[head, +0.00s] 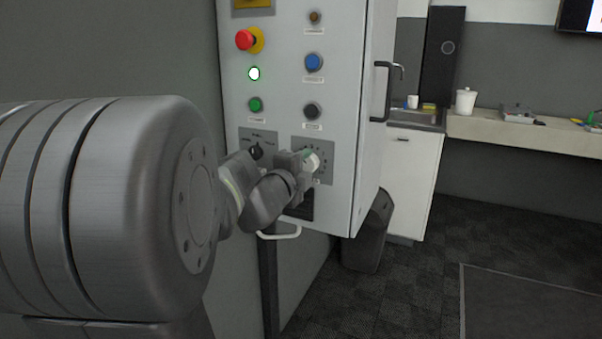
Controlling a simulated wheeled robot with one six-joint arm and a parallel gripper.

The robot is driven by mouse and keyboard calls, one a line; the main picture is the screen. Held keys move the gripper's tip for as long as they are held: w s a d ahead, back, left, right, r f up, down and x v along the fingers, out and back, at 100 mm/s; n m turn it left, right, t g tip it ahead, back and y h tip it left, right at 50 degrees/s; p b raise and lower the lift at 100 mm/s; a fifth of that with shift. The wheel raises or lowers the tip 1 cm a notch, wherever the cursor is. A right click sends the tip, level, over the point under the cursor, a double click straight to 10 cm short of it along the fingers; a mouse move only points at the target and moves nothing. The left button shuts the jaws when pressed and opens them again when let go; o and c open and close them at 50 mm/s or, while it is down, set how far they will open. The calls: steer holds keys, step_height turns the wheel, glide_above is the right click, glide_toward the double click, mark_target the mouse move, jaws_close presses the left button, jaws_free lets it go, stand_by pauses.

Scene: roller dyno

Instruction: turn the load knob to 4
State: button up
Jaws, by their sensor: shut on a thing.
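The control cabinet (341,75) stands in the middle of the head view, with its panel facing me. Low on the panel is a grey dial plate (326,150) with small marks around a knob. My gripper (307,162) is at this plate, shut on the knob, whose pale greenish-white part (313,161) shows between and beside the fingers. The knob's pointer and the numbers are too small and too covered to read. A black selector knob (256,152) sits on another grey plate just to the left, partly behind my wrist.
A red emergency button (245,40), a lit white-green lamp (254,73), a green button (255,104), a blue button (313,62) and a black button (312,110) are above. A door handle (381,92) juts out at right. A dark bin (369,235) stands beside the cabinet.

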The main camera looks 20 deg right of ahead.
steer(key=shift+m+b, duration=0.4)
steer(key=shift+m, duration=0.5)
steer(key=o, duration=1)
steer(key=shift+a, duration=0.3)
steer(key=shift+c, duration=0.2)
steer(key=shift+d, duration=0.1)
steer(key=p+v, duration=0.1)
steer(key=v, duration=1.3)
steer(key=shift+s+r, duration=0.1)
steer(key=shift+r, duration=0.1)
